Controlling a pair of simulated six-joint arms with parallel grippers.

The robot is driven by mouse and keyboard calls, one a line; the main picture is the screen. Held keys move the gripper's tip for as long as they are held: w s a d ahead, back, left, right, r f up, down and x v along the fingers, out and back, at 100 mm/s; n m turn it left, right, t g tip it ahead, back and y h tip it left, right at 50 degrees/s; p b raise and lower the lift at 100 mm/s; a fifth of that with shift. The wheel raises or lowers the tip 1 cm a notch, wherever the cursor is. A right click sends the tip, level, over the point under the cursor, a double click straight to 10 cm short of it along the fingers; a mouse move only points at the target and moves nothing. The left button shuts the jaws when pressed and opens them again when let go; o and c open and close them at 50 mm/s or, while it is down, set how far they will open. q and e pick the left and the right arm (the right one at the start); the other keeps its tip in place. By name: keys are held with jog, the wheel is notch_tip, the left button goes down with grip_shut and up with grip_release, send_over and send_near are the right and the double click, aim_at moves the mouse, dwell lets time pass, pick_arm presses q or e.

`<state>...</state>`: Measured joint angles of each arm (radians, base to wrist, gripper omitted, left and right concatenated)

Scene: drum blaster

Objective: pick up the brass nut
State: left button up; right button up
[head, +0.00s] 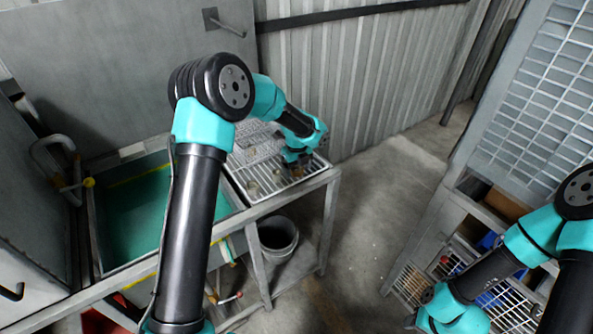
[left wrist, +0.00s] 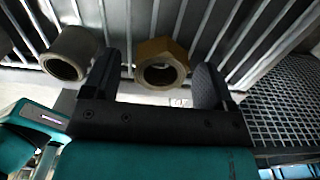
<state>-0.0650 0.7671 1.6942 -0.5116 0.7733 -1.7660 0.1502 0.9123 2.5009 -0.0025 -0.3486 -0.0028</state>
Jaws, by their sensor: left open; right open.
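The brass nut (left wrist: 160,64) lies on the slatted rack in the left wrist view, its round hole facing the camera. My left gripper (left wrist: 157,85) is open, with one black finger on each side of the nut. I cannot tell whether either finger touches it. In the head view my left gripper (head: 297,160) is low over the rack and largely hides the nut. My right gripper (head: 416,318) is at the bottom edge of the head view, far from the nut, with its jaws barely visible.
A grey ring-shaped part (left wrist: 68,54) lies just left of my left gripper's left finger. Wire mesh (left wrist: 285,105) is on the right. In the head view, the rack (head: 318,172) stands beside a green-water tank (head: 135,215), above a bucket (head: 277,238). A shelf unit (head: 530,110) stands right.

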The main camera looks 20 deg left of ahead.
aim_at(297, 167)
pick_arm(q)
jog(key=shift+f, duration=0.1)
dwell(0.4)
jog(key=c, duration=1.1)
jog(key=shift+c, duration=0.2)
jog(key=shift+r, duration=0.55)
notch_tip(297, 167, up, 3)
jog(key=shift+f, duration=0.1)
jog(key=s+d, duration=0.2)
jog(key=s, duration=0.5)
jog(key=s+d+r, duration=0.1)
jog(key=s+d, duration=0.2)
jog(key=s, duration=0.5)
jog(key=shift+d, duration=0.3)
